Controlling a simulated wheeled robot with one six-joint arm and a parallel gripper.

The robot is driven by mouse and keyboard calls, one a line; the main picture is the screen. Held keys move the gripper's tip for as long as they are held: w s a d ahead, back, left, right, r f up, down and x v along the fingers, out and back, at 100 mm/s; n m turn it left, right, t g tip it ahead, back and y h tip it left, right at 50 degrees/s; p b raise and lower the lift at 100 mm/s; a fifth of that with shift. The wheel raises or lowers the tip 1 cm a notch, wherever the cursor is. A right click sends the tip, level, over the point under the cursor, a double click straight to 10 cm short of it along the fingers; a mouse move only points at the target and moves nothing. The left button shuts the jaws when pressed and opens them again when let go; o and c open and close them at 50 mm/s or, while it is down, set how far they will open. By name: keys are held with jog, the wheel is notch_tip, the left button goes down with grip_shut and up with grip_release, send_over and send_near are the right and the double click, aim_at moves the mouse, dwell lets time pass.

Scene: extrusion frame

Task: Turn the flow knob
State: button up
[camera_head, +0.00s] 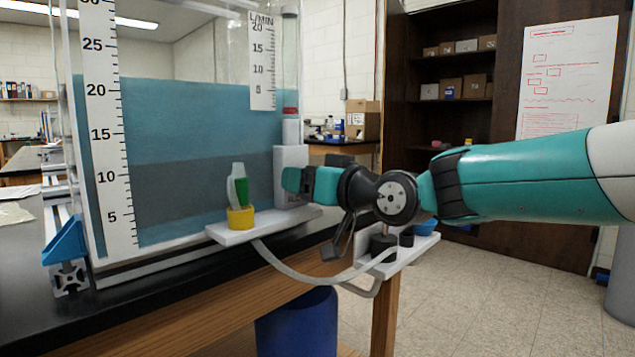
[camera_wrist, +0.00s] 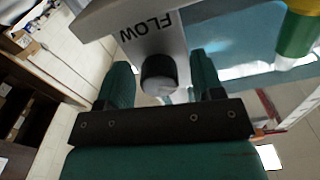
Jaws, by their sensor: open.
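The flow knob (camera_wrist: 160,73) is a dark round knob on a grey block (camera_wrist: 150,35) marked FLOW in the wrist view. The grey block also shows in the head view (camera_head: 291,160), beside the water tank; there the knob is hidden behind my gripper. My gripper (camera_head: 292,180) is open, with teal fingers close to the block's front. In the wrist view, one finger is left of the knob and the other right of it, with gaps visible on both sides. I cannot tell how far the fingertips reach along the knob.
A large tank of blue water (camera_head: 190,150) with a scale (camera_head: 105,130) stands on the black bench. A green and white part in a yellow ring (camera_head: 240,217) stands on a white shelf (camera_head: 262,229) left of my gripper. A hose (camera_head: 300,275) hangs below. A blue bin (camera_head: 297,325) stands underneath.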

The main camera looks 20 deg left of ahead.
jog(key=b+v, duration=0.1)
jog(key=v, duration=1.6)
jog(key=shift+s+d+f, duration=0.1)
jog(key=shift+s+d, duration=0.05)
jog(key=shift+d, duration=0.05)
